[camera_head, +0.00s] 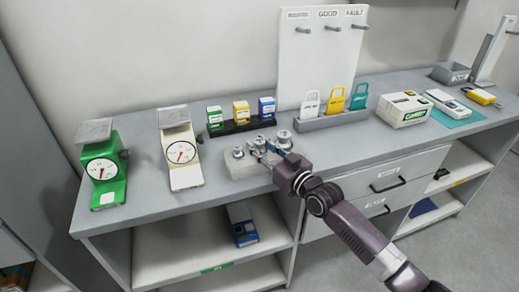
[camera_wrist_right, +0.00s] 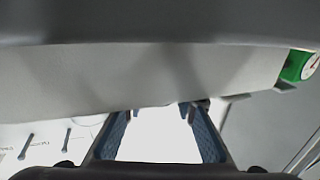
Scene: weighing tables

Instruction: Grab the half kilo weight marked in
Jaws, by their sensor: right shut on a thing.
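Several small metal weights sit at a light grey block (camera_head: 245,171) on the table. The left weight (camera_head: 237,152) and the right weight (camera_head: 284,137) show on either side of my right gripper. My right gripper (camera_head: 264,153) reaches in from the lower right and is shut on the middle weight (camera_head: 259,143). Its blue-padded fingers also show in the right wrist view (camera_wrist_right: 158,118), with a bright white area between them. The marks on the weights are too small to read. My left gripper is not in view.
A green scale (camera_head: 108,178) and a cream scale (camera_head: 183,160) stand left. Small boxes in a black rack (camera_head: 240,126) and coloured padlocks in a grey holder (camera_head: 333,118) stand behind. A white-green box (camera_head: 403,109) is to the right. The table's front-left strip is bare.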

